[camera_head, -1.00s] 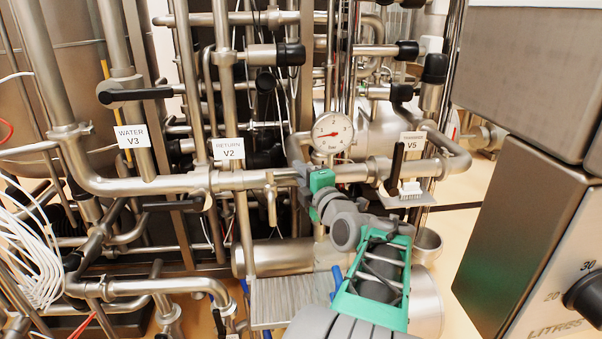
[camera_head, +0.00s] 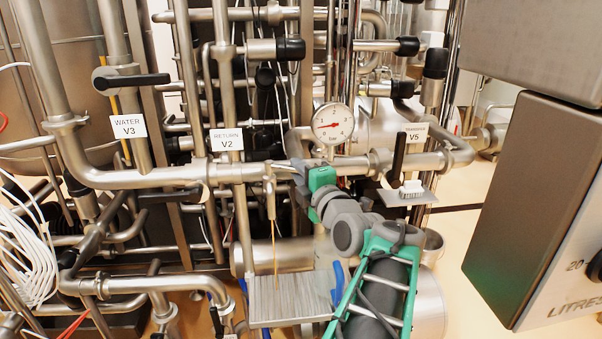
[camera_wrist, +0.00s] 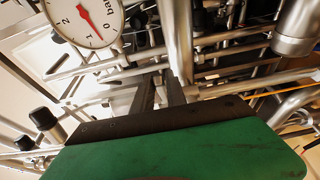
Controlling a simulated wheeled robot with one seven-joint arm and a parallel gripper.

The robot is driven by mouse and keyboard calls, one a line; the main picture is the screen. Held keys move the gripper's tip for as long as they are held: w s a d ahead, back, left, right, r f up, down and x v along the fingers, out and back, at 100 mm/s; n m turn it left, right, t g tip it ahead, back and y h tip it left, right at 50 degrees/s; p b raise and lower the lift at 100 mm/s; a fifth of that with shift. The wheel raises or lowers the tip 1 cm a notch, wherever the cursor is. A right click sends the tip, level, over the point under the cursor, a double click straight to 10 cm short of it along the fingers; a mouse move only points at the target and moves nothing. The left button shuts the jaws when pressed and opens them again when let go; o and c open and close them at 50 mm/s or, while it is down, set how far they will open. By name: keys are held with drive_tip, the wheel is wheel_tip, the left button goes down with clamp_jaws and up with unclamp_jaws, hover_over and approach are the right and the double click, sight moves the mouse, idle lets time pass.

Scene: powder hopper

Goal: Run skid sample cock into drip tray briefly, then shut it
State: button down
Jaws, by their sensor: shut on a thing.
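The sample cock (camera_head: 269,190) hangs from the horizontal skid pipe, left of the pressure gauge. A thin amber stream (camera_head: 275,250) falls from its spout toward the ribbed metal drip tray (camera_head: 285,302) below. An amber line also shows at the right of the wrist view (camera_wrist: 255,94). My gripper (camera_head: 287,168) reaches in from the right at the top of the cock and is shut on its small handle, which the fingers mostly hide. In the wrist view the two dark fingertips (camera_wrist: 160,90) stand close together.
The round pressure gauge (camera_head: 333,124) is just above my gripper. The V2 handle (camera_head: 168,197) is to the left. A grey control box (camera_head: 530,210) fills the right side.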

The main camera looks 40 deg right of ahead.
drive_tip(key=shift+a+f, duration=0.15)
drive_tip(key=shift+s+a+f+b, duration=0.1)
drive_tip(key=shift+a+b, duration=0.2)
drive_tip(key=shift+b, duration=0.3)
drive_tip(key=shift+s+a+b, duration=0.1)
drive_tip(key=shift+a+b, duration=0.2)
drive_tip(key=shift+b, duration=0.05)
drive_tip(key=shift+s+a, duration=0.1)
drive_tip(key=shift+a, duration=0.05)
